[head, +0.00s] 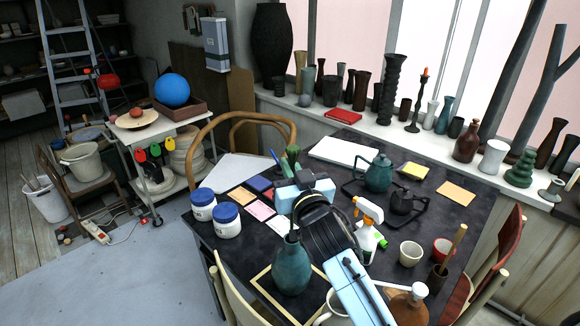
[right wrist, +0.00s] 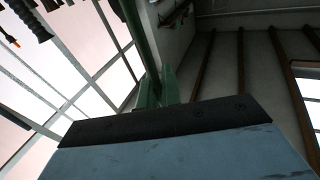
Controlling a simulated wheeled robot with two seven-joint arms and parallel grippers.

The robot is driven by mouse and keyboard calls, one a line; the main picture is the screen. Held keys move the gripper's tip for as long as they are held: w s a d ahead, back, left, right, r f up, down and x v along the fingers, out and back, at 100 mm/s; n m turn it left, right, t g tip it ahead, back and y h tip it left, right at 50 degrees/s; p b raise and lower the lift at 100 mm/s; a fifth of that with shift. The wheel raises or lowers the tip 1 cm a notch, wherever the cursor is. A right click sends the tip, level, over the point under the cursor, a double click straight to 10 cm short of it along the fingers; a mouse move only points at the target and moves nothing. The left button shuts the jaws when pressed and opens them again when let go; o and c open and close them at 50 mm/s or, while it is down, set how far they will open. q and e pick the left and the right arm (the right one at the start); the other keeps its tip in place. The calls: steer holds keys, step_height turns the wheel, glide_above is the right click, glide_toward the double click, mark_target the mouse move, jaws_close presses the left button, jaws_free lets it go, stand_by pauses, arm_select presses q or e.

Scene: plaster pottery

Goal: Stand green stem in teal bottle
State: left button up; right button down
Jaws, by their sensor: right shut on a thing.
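My right gripper (head: 292,192), pale blue with dark pads, is shut on the green stem (head: 292,222) above the teal bottle. The stem also rises beyond the dark jaw edge in the right wrist view (right wrist: 146,45). The teal bottle (head: 292,270) stands upright near the table's front edge. The stem's lower part is at the bottle's mouth; I cannot tell how far it is inside. My dark wrist and pale blue arm cover the table to the right of the bottle. My left gripper is not in view.
On the dark table, white jars with blue lids (head: 227,220) stand left. A spray bottle (head: 368,228), cups (head: 410,253) and a brown jug (head: 408,303) stand right. A teal teapot (head: 378,172) is behind. Chairs flank the table.

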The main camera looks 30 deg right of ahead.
step_height(320, 180, down, 13)
steer(key=b, duration=0.9)
stand_by(1.9)
steer(key=c, duration=1.5)
jaws_free()
steer(key=s, duration=0.4)
steer(key=s+a+f, duration=0.1)
steer(key=s, duration=0.8)
steer(key=shift+s+a+f, duration=0.1)
steer(key=shift+a+f, duration=0.15)
steer(key=shift+a, duration=0.1)
